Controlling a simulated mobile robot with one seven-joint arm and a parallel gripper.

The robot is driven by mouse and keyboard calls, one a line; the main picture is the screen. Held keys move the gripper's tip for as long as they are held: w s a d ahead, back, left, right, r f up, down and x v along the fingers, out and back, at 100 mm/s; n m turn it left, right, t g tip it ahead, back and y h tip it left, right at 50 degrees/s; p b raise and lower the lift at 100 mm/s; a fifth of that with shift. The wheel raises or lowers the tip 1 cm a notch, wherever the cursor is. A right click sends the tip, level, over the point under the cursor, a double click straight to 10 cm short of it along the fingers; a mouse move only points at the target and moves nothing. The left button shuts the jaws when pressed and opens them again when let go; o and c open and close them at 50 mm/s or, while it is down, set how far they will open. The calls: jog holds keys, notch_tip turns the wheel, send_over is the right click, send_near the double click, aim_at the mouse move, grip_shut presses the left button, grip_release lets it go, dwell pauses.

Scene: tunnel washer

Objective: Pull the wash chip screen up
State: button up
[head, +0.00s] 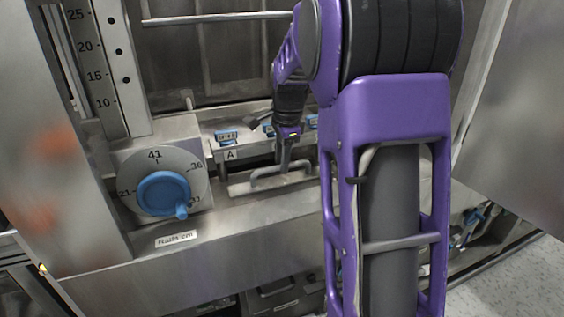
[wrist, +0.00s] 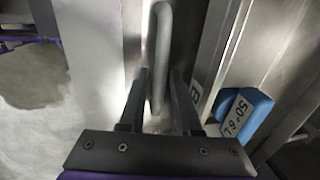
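A metal bar handle (head: 268,173) stands on a narrow steel piece (head: 245,186), which I take to be the wash chip screen, set in the ledge of the washer. My gripper (head: 285,168) points down at the right part of this handle. In the wrist view the handle (wrist: 160,50) runs between the two dark fingers of my gripper (wrist: 160,80). The fingers are apart, with a visible gap around the bar; I cannot make out firm contact. The screen's lower part is hidden inside the ledge.
A blue dial knob (head: 163,193) sits left of the handle. Blue labelled parts (head: 227,138) line the ledge behind it; one blue part (wrist: 243,112) is close to my gripper's right side. A horizontal rail (head: 215,18) crosses above. A steel panel (head: 515,130) stands at right.

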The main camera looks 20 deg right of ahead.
jog(key=shift+f, duration=0.1)
grip_shut()
dwell(1.4)
